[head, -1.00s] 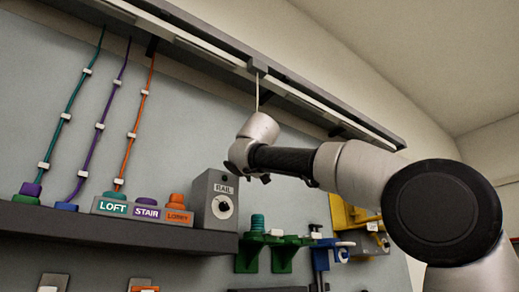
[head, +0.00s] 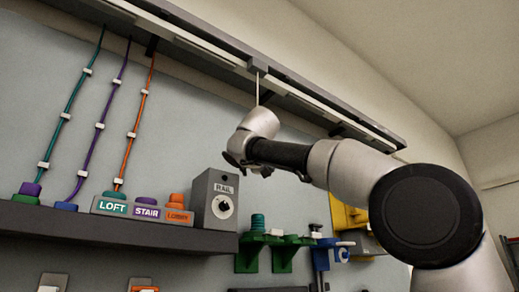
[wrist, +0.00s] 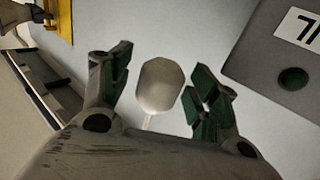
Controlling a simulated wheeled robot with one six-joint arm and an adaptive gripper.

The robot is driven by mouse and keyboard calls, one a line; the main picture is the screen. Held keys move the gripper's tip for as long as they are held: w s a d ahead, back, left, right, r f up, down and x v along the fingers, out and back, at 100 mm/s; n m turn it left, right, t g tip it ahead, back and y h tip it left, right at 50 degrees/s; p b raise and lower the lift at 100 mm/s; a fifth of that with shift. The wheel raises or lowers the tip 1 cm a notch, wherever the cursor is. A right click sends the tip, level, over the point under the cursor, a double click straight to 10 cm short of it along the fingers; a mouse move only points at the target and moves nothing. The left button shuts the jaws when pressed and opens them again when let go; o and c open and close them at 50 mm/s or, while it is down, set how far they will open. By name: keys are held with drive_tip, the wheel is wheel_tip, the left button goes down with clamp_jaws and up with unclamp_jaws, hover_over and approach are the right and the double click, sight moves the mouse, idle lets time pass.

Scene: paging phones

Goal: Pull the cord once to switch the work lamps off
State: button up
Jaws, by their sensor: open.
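The cord (head: 257,90) hangs pale and thin from a small box under the overhead rail, and its lower part is hidden behind my wrist in the head view. In the wrist view a rounded off-white pull knob (wrist: 159,86) is at the cord's end, with a short piece of cord (wrist: 147,122) showing below it in the picture. My gripper (wrist: 163,72) is open, with one dark-green-padded finger on each side of the knob and visible gaps to both. In the head view my gripper (head: 238,163) is small and mostly hidden by my wrist.
The dark overhead rail (head: 300,95) carries a pale strip. A grey RAIL box (head: 215,203) with a dial stands on the shelf (head: 110,233), beside LOFT, STAIR and LOBBY buttons (head: 147,212). Green, blue and yellow holders (head: 285,252) are below right.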

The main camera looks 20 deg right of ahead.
drive_tip(key=v, duration=1.1)
idle(0.4)
idle(0.8)
